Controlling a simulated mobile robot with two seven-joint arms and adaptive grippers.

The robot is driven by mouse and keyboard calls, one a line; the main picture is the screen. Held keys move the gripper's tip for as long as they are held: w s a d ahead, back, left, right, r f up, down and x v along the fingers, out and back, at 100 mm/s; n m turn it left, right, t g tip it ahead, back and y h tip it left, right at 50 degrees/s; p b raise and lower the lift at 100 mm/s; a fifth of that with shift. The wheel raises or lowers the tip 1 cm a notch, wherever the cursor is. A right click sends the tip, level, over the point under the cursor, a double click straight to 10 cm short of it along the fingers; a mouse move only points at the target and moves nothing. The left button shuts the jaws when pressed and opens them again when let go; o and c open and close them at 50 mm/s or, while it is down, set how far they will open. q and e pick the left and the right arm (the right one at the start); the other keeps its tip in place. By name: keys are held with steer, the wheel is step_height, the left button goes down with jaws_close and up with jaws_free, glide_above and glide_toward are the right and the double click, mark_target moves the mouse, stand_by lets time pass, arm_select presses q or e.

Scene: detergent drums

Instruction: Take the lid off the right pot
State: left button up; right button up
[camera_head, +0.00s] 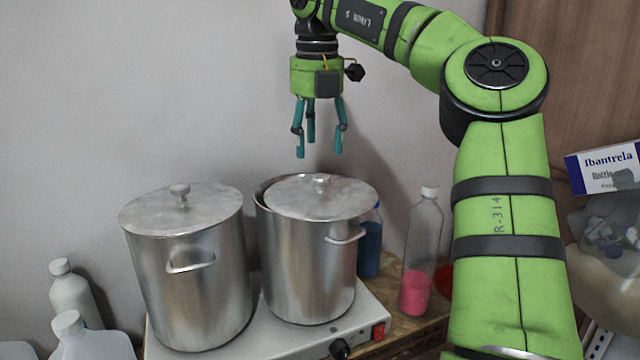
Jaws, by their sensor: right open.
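The right pot (308,265) is a tall steel pot standing on a white hot plate (270,340). Its round metal lid (340,198) sits shifted to the right, so a strip of the pot's left rim shows uncovered. The lid has a small knob (321,182) in its middle. My right gripper (319,150) is open and empty, pointing down above the lid's knob and apart from it. The left pot (190,290) stands beside it with its lid (180,208) on. My left gripper is not in view.
A clear bottle with pink liquid (415,290) and a blue bottle (371,250) stand right of the right pot. White bottles (72,292) stand at the lower left. The hot plate has a red switch (378,332). A wall is behind. My right arm fills the right side.

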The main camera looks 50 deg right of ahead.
mark_target(321, 176)
steer(key=shift+d+f+n, duration=0.1)
steer(key=shift+f+n, duration=0.1)
steer(key=shift+n, duration=0.3)
steer(key=shift+f, duration=0.35)
steer(key=f+p, duration=0.1)
steer(key=f, duration=0.1)
steer(key=d+f+p, duration=0.1)
steer(key=f, duration=0.2)
steer(key=shift+f, duration=0.15)
steer(key=shift+d+f, duration=0.1)
steer(key=shift+f, duration=0.3)
steer(key=shift+c, duration=0.4)
steer(key=shift+r, duration=0.1)
jaws_close()
